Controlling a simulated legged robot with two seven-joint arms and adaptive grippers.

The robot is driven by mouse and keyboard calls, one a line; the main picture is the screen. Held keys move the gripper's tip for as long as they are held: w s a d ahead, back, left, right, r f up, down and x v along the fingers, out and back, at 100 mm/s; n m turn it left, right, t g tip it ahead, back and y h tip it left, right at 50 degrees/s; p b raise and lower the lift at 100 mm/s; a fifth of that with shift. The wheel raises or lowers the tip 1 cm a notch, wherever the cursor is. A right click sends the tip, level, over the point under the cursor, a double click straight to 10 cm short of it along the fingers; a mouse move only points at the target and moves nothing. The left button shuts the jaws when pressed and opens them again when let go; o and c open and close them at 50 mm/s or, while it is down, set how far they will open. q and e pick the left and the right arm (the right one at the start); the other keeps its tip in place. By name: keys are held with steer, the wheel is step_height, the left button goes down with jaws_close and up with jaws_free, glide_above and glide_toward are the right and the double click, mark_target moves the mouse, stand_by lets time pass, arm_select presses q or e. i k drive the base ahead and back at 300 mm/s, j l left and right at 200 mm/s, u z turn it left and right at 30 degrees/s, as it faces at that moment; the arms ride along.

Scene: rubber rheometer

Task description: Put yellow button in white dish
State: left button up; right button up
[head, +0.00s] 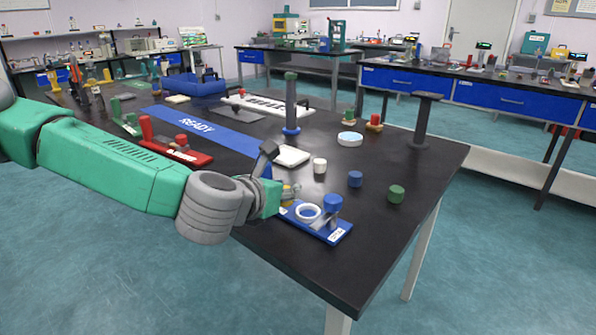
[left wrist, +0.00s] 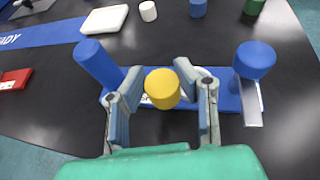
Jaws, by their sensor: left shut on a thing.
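My left gripper (head: 287,185) is low over the front of the black table, beside a blue plate. In the left wrist view its two fingers (left wrist: 163,98) are closed around the yellow button (left wrist: 162,88), a round yellow piece. In the head view the button (head: 291,192) is mostly hidden by the gripper. A flat square white dish (head: 292,156) lies just behind the gripper and also shows at the top of the left wrist view (left wrist: 104,19). A round white piece with a pale blue side (head: 350,139) sits farther back. My right gripper is not in view.
The blue plate (head: 334,237) carries a white ring (head: 308,213) and a blue knob (head: 333,202). White (head: 320,166), blue (head: 355,179) and green (head: 397,194) cylinders stand to the right. A tall post (head: 291,105) rises behind the square dish. The table's front right is clear.

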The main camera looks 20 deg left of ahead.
mark_target(286, 158)
steer(key=k+l+z, duration=0.1)
steer(key=k+z, duration=0.2)
steer(key=k, duration=0.35)
steer(key=i+z, duration=0.6)
steer(key=z, duration=0.15)
steer(key=i+j+u, duration=0.2)
steer(key=i, duration=1.4)
steer(key=i+l+u, duration=0.2)
steer(key=u, duration=1.75)
